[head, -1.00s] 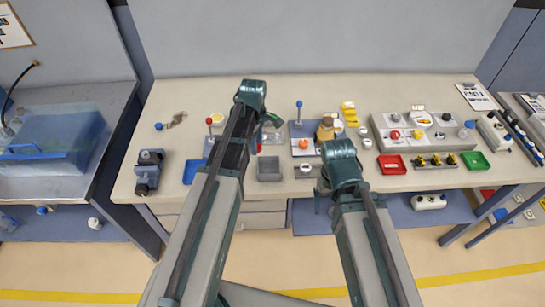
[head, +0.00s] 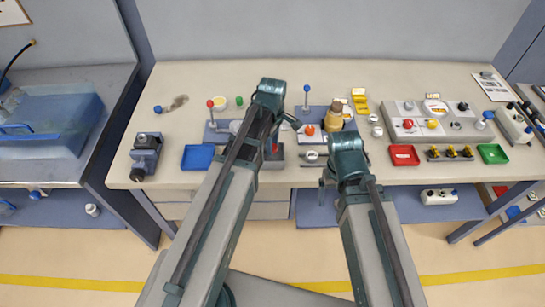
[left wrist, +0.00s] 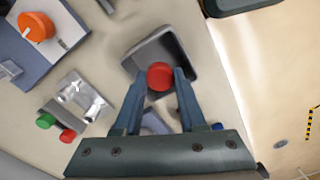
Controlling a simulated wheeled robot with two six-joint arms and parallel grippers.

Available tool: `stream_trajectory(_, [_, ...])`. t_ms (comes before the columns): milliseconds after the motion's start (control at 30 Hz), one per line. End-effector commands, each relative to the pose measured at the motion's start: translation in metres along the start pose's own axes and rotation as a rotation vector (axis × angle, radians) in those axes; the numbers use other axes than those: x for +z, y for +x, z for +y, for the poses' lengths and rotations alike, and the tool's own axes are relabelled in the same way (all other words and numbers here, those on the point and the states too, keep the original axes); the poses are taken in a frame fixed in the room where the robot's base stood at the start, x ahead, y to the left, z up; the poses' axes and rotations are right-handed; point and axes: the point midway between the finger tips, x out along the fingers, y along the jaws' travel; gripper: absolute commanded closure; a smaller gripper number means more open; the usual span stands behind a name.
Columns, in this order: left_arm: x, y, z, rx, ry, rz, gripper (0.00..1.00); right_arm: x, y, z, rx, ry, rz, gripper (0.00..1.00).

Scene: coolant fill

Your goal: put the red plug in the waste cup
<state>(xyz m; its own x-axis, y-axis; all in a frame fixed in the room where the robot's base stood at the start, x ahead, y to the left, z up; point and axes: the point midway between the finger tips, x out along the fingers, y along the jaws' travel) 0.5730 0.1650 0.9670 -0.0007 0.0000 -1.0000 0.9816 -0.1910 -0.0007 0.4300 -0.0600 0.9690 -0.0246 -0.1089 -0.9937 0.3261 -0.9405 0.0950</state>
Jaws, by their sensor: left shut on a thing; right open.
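The red plug (left wrist: 160,76) is between the two fingertips of my left gripper (left wrist: 158,80) in the left wrist view, and the gripper is shut on it. A dark grey square cup (left wrist: 178,44), apparently the waste cup, lies behind the plug in that view. The plug overlaps the cup's near part; the height between them is unclear. In the head view a bit of the red plug (head: 275,148) shows beside my left forearm, above the partly hidden grey cup (head: 277,162). The left fingertips are hidden there. My right gripper (head: 323,184) is open near the bench's front edge.
A blue tray (head: 197,157) stands left of my left arm. A red tray (head: 404,155) and a green tray (head: 493,153) stand to the right. A board with an orange knob (left wrist: 36,26) is close to the cup. A blue-topped lever (head: 306,98) stands upright behind.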

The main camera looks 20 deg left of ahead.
Motion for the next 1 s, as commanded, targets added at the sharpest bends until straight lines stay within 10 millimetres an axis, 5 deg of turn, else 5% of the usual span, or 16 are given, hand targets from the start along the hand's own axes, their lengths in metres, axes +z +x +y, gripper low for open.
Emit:
stream_trajectory(167, [0.000,0.003,0.000,0.000,0.000,0.000,1.00,0.000,0.003,0.000,0.000,0.000,0.000,0.11])
stream_trajectory(500, [0.000,0.039,0.000,0.000,0.000,0.000,1.00,-0.002,0.039,-0.004,0.000,0.000,0.000,0.11])
stream_trajectory(933, [0.000,0.042,0.000,0.000,0.000,0.000,1.00,-0.002,0.042,-0.004,0.000,0.000,0.000,0.11])
stream_trajectory(967, [0.000,0.040,0.000,0.000,0.000,0.000,0.55,-0.002,0.040,-0.004,0.000,0.000,0.000,0.11])
stream_trajectory(1000, [0.000,0.040,0.000,0.000,0.000,0.000,0.47,-0.002,0.039,-0.004,0.000,0.000,0.000,0.11])
